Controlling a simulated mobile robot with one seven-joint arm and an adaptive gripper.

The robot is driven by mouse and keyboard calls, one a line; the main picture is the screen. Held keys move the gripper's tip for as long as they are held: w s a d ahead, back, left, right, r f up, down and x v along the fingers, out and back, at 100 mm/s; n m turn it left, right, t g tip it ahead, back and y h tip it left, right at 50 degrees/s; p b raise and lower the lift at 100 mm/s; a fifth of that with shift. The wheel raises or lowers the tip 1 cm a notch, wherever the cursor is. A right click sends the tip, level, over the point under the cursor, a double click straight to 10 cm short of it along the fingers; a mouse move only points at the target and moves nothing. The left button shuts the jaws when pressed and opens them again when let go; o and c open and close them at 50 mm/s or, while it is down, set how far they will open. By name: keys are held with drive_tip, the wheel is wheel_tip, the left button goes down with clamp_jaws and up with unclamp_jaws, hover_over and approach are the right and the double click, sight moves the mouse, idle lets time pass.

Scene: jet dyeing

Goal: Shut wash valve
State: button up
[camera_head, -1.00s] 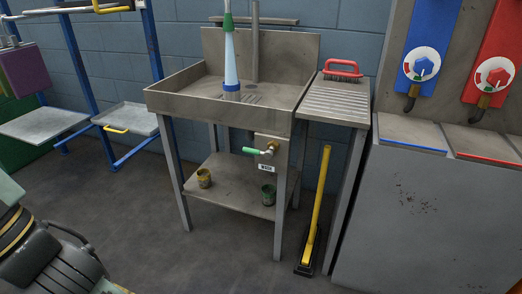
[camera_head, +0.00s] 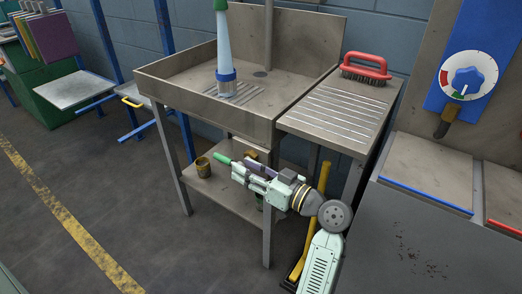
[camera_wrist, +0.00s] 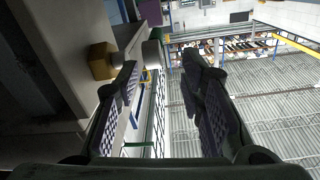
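The wash valve is on the front of the steel sink stand. Its green lever handle (camera_head: 222,158) points left, and its tip shows just beyond my gripper (camera_head: 242,170) in the head view. My gripper and forearm hide most of the valve body and its label. A brass block (camera_wrist: 102,62), likely part of the valve, shows left of my gripper (camera_wrist: 160,65) in the wrist view. The two fingers stand apart there, with a grey rounded part near the left fingertip. I cannot tell whether the fingers touch the lever.
The sink (camera_head: 205,105) stands above, with a blue-and-white nozzle (camera_head: 224,60) in it. A red brush (camera_head: 366,68) lies on the ribbed drainboard (camera_head: 340,112). A small pot (camera_head: 203,166) is on the lower shelf. A yellow-handled tool (camera_head: 313,220) stands behind my arm.

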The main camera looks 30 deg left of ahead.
sight(213, 154)
drive_tip(key=shift+g, duration=0.3)
drive_tip(key=a, duration=0.2)
drive_tip(key=w+a+f+p, duration=0.1)
drive_tip(key=a, duration=0.2)
drive_tip(key=a+p, duration=0.1)
drive_tip(key=a, duration=0.2)
drive_tip(key=shift+w+a+f, duration=0.15)
drive_tip(key=shift+a+f, duration=0.05)
drive_tip(key=shift+c, duration=0.4)
clamp_jaws()
